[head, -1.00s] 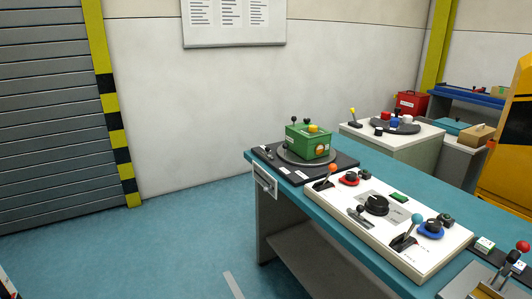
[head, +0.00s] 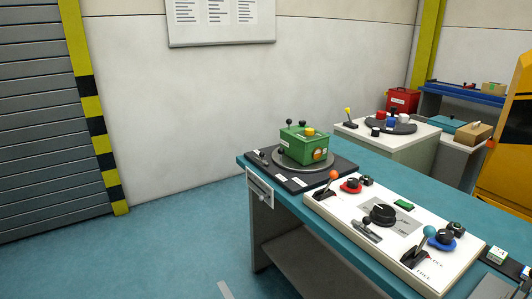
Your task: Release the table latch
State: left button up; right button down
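A green box (head: 301,147) with a yellow button and small black-knobbed levers on top sits on a round grey turntable (head: 288,165). The turntable rests on a black base plate (head: 332,175) at the far left end of the teal workbench. A small dark-knobbed lever (head: 262,158) lies on the plate left of the turntable; it may be the table latch, but its setting is too small to tell. Neither of my grippers is in view.
A white control panel (head: 370,245) with an orange-knobbed lever (head: 330,183), a black dial (head: 382,215) and a teal-knobbed lever (head: 424,245) lies on the workbench (head: 275,203). A white side table (head: 395,147) stands behind. The blue floor (head: 150,255) at left is clear.

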aim_at(262, 155)
jog(key=i+j+z, duration=0.15)
jog(key=i+j, duration=0.25)
jog(key=i+j+z, duration=0.15)
jog(key=i+j, duration=0.3)
jog(key=i, duration=0.15)
jog(key=i+j+z, duration=0.15)
jog(key=i+j, duration=0.3)
jog(key=i+j+z, duration=0.2)
jog(key=i+j, duration=0.2)
jog(key=j, duration=0.2)
jog(key=i+j+z, duration=0.15)
jog(key=i+j, duration=0.25)
jog(key=j, duration=0.25)
